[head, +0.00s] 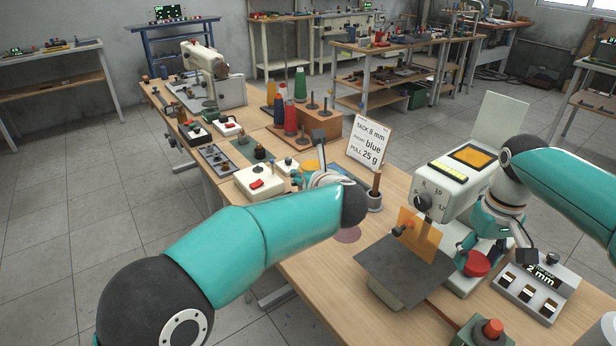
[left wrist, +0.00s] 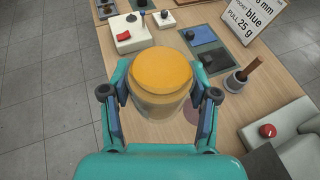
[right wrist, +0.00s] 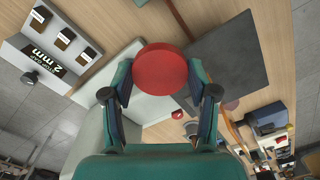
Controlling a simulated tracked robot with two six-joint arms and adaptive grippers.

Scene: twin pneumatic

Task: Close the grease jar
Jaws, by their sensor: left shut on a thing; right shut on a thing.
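In the left wrist view a jar (left wrist: 160,102) with see-through sides and a yellow-orange top (left wrist: 160,70) sits between the fingers of my left gripper (left wrist: 160,85), which is shut on it. In the head view my left arm hides most of this gripper and jar. My right gripper (head: 480,253) is shut on a round red lid (head: 477,263) at the right side of the bench. The lid also shows in the right wrist view (right wrist: 160,70), between the fingertips. The jar and the lid are well apart.
The white machine (head: 442,190) with a dark plate (head: 405,268) stands between my grippers. A control box (head: 537,289) reading 2 mm lies right of the lid. A sign (head: 369,143) and a dark cup (head: 374,202) holding a brown stick stand behind. Bare bench (head: 318,272) lies in front.

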